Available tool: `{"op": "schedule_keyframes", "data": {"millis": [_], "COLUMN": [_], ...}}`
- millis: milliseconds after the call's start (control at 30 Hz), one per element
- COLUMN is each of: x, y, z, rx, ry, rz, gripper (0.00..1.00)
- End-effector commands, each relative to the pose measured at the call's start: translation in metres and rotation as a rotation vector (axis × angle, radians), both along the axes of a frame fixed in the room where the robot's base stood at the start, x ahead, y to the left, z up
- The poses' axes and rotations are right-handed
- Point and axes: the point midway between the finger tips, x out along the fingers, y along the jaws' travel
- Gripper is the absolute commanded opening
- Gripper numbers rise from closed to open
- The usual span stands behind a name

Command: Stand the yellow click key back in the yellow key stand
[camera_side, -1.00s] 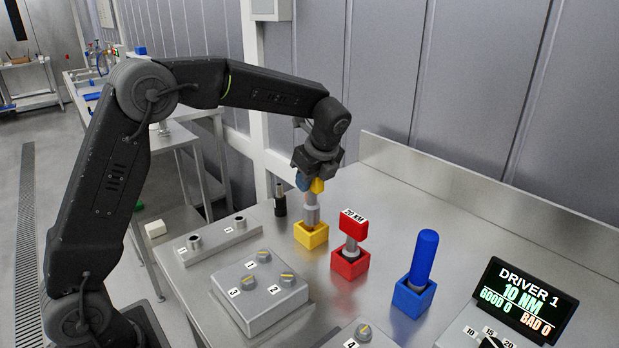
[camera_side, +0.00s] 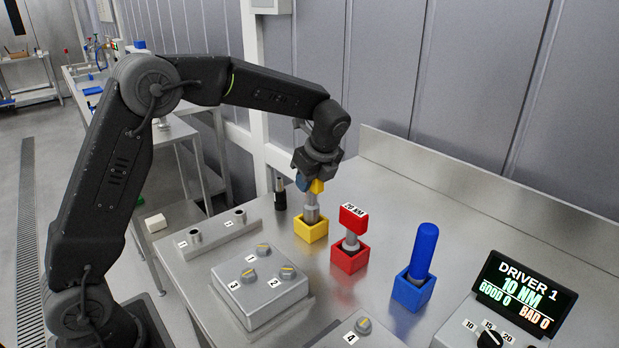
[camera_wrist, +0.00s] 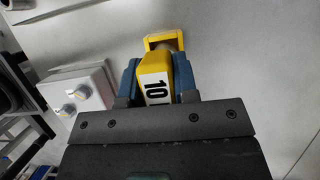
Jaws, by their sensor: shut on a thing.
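The yellow click key (camera_side: 317,187) has a yellow head and a grey shaft. My gripper (camera_side: 310,183) is shut on its head, and the shaft points down into the yellow key stand (camera_side: 311,230). The shaft's lower end is hidden by the stand's walls, so I cannot tell whether it touches the bottom. In the wrist view the head (camera_wrist: 154,80) shows the number 10 between my blue fingertips (camera_wrist: 156,84), with the yellow stand (camera_wrist: 164,40) just beyond it.
A red key stands in a red stand (camera_side: 349,259) to the right, and a blue tool stands in a blue stand (camera_side: 412,291). A black cylinder (camera_side: 280,197) is behind on the left. A grey block with numbered knobs (camera_side: 262,284) is in front. The display (camera_side: 524,298) reads 10 NM.

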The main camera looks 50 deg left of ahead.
Motion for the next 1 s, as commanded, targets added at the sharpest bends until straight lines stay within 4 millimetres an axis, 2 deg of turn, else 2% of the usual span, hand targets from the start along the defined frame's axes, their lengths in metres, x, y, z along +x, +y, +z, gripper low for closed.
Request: {"op": "schedule_keyframes", "data": {"millis": [1000], "x": [0.000], "y": [0.000], "z": [-0.017], "rx": [0.000], "ry": [-0.001], "rz": [0.000], "gripper": [0.00]}}
